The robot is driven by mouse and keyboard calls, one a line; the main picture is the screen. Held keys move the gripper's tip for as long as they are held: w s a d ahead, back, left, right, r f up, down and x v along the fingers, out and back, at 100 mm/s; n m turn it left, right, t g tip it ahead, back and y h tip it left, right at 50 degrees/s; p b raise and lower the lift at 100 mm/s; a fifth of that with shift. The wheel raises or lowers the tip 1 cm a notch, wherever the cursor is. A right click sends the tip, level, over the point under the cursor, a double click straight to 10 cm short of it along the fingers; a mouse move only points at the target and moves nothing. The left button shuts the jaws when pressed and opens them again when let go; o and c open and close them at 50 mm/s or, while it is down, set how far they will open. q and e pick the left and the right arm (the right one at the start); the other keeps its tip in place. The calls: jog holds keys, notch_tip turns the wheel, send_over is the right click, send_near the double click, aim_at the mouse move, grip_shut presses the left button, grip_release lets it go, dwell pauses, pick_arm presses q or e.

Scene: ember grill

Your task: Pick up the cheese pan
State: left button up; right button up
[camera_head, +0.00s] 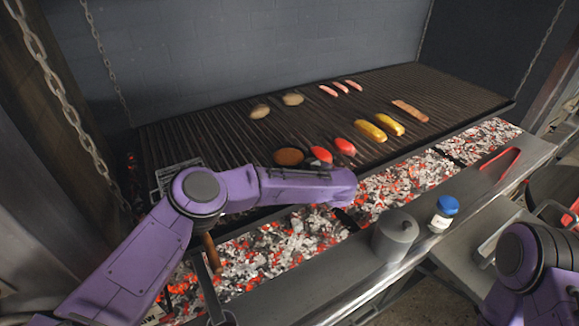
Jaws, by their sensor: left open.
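A wooden handle (209,252) sticks out below my left arm's joint, over the coals. A metal wire-like piece (165,178) shows on the grill just behind that joint. These may be parts of the cheese pan, but my arm hides what lies between them, so I cannot tell. My left gripper (346,216) is mostly hidden at the end of the purple forearm, low over the front edge of the coals. It is open, right of the wooden handle and apart from it. Only my right arm shows, at the lower right; its gripper is out of view.
The grill grate (440,95) carries several patties, sausages and yellow corn-like pieces. Glowing coals (390,185) lie along its front. A grey lidded canister (395,238), a blue-capped jar (443,214) and a red-edged object (500,162) stand on the front ledge (330,290). Chains hang at the left.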

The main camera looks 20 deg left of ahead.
pick_arm(q)
jog(key=shift+w+f, duration=0.25)
jog(key=shift+w, duration=0.15)
jog(key=shift+s+d+r, duration=0.1)
jog(key=shift+d+r, duration=0.05)
jog(key=shift+s+r, duration=0.1)
jog(key=shift+s, duration=0.05)
jog(key=shift+c, duration=0.6)
jog(key=shift+a, duration=0.2)
jog(key=c, duration=1.5)
grip_shut()
jog(key=shift+r, duration=0.1)
